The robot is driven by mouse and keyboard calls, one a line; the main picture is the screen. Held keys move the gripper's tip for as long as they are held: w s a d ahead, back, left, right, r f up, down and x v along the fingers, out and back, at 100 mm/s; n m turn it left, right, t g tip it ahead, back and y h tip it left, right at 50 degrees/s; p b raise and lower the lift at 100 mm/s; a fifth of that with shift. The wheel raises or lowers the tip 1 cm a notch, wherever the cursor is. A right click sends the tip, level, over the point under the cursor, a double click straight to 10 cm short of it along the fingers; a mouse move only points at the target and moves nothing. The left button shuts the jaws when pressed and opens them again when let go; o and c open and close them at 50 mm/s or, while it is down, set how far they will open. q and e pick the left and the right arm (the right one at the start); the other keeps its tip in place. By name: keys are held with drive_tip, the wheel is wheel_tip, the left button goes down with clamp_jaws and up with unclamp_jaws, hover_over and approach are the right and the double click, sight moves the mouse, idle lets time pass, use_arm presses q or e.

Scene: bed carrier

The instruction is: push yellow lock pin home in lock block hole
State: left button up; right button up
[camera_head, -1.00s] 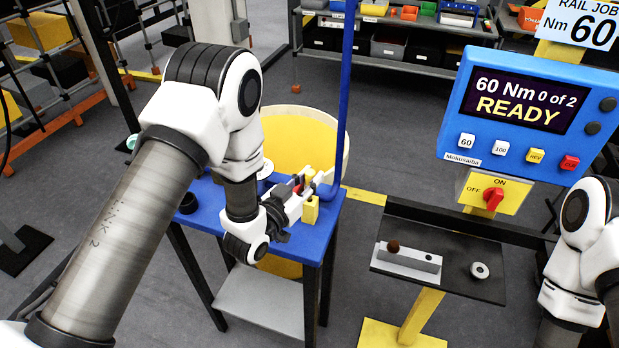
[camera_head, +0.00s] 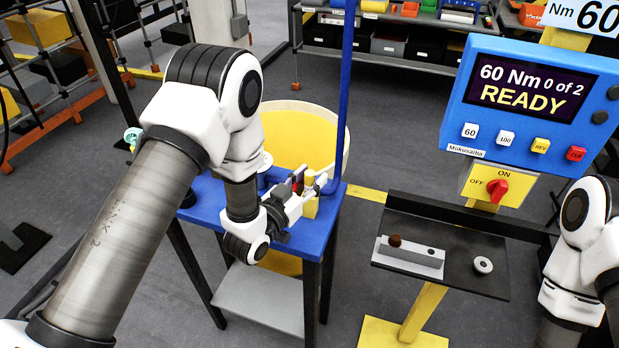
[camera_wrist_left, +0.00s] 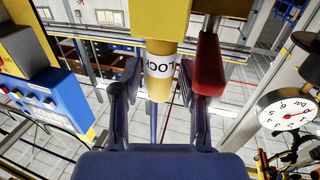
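The yellow lock pin, marked LOCK (camera_wrist_left: 160,72), stands out of a yellow lock block (camera_wrist_left: 158,18) in the left wrist view. It lies between the two fingers of my left gripper (camera_wrist_left: 160,95), with a gap showing on each side, so the gripper looks open around it. In the head view the yellow block (camera_head: 311,208) sits at the right edge of the blue stand, by my left gripper (camera_head: 306,190). The hole and the pin's depth in it are hidden. My right gripper is out of view.
A red tapered part (camera_wrist_left: 208,65) hangs close beside the right finger. A pressure gauge (camera_wrist_left: 288,112) is at the right. The blue stand (camera_head: 212,218) has an upright blue post (camera_head: 347,85). A blue READY panel (camera_head: 528,105) and a black shelf (camera_head: 462,262) stand to the right.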

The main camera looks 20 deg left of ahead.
use_arm(q)
drive_tip(key=v, duration=1.2)
drive_tip(key=s+f+g+y, duration=0.1)
drive_tip(key=s+f+g, duration=0.2)
drive_tip(key=f, duration=0.5)
drive_tip(key=s+f+g+y, duration=0.1)
drive_tip(key=s+f+g, duration=0.3)
drive_tip(key=f, duration=0.4)
drive_tip(key=s+a+f+n+g+y, duration=0.1)
drive_tip(key=s+f+g, duration=0.3)
drive_tip(key=s, duration=0.4)
drive_tip(key=s+a+f+n+g+y, duration=0.2)
drive_tip(key=s+f+g, duration=0.3)
drive_tip(key=s, duration=0.3)
drive_tip(key=shift+s+a+n+g, duration=0.35)
drive_tip(key=shift+a+n+g, duration=0.1)
drive_tip(key=shift+g, duration=0.15)
